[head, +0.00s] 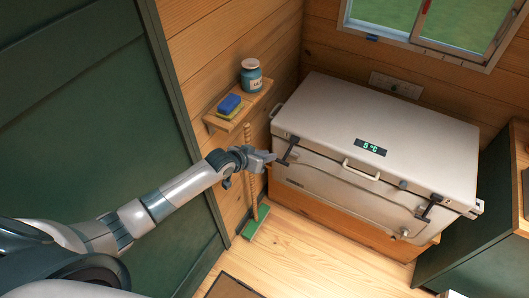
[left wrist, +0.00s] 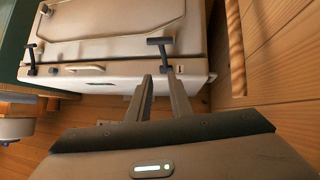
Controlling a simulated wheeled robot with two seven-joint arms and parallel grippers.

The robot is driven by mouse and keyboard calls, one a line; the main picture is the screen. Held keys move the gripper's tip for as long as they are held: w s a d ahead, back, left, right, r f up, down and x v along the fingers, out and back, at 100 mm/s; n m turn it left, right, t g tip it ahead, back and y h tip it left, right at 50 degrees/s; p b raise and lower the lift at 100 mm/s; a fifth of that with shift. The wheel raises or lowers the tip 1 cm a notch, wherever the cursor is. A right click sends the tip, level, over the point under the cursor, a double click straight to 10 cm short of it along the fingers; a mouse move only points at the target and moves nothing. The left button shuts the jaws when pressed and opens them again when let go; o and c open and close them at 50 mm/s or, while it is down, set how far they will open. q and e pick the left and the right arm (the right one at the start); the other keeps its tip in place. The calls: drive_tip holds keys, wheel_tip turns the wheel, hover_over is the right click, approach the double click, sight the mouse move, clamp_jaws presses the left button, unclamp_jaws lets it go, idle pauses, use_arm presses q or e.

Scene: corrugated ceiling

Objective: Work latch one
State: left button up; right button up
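The pale cooler chest (head: 400,128) stands closed against the wall, with a lit green display on its lid. A dark T-shaped latch (head: 287,152) is at its front left corner, and a second dark latch (head: 429,207) is at the front right. My left gripper (head: 271,158) is just left of the first latch. In the left wrist view, this latch (left wrist: 160,43) lies just beyond the fingertips (left wrist: 158,76), its stem reaching toward them. The fingers are a little apart, with a narrow gap; contact with the latch is unclear. The second latch shows at left (left wrist: 31,59). My right gripper is out of view.
A wooden shelf (head: 217,122) with a jar (head: 251,76) and a blue-and-yellow sponge (head: 230,105) is above my left gripper. A green broom (head: 256,222) leans below it. A green cabinet (head: 480,265) stands at right.

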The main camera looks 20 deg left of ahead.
use_arm(q)
drive_tip(key=v, duration=0.5)
drive_tip(key=shift+d+r, duration=0.1)
